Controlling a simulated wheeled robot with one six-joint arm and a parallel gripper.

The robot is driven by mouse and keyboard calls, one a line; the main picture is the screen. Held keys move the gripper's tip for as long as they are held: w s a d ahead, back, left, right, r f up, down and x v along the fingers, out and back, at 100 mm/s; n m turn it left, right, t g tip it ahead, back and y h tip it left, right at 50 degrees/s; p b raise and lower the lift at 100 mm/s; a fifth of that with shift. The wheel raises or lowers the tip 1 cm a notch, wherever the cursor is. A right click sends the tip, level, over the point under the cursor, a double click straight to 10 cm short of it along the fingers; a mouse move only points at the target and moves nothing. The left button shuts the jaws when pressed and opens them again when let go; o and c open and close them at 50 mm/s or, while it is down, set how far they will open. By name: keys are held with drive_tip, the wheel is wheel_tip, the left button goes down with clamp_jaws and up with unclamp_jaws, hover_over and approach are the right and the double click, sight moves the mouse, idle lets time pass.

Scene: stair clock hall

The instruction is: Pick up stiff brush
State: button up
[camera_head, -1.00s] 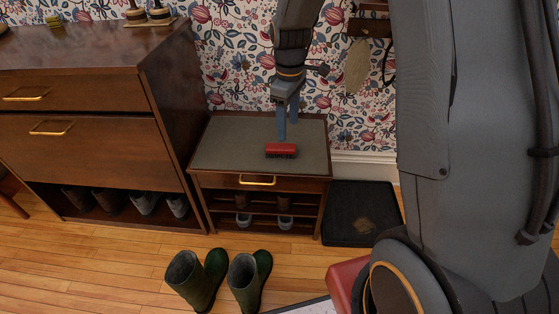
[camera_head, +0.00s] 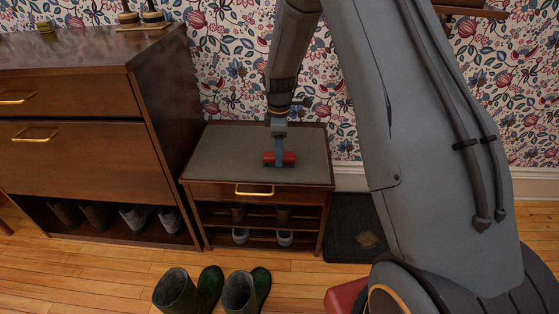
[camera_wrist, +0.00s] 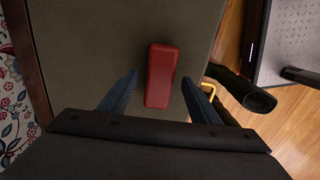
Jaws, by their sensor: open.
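The stiff brush (camera_head: 289,158) has a red block back and lies on the grey top of a small wooden bench (camera_head: 225,152). In the wrist view the brush (camera_wrist: 161,75) shows its red back upward, lengthwise between the fingers. My gripper (camera_head: 279,162) is right at the brush in the head view, one blue finger in front of its middle. In the wrist view my gripper (camera_wrist: 158,95) is open, with one blue finger on each side of the brush and a gap at both sides. The bristles are hidden from above.
A tall wooden cabinet (camera_head: 75,155) stands to the left of the bench, close beside it. Green boots (camera_head: 176,291) stand on the floor in front. A dark mat (camera_head: 350,228) lies right of the bench. The bench top around the brush is clear.

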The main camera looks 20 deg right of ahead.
wheel_tip(320, 180, down, 2)
drive_tip(key=c, duration=1.2)
drive_tip(key=shift+o, duration=0.2)
wheel_tip(320, 180, up, 10)
drive_tip(key=shift+r+p, duration=0.1)
drive_tip(key=shift+p, duration=0.5)
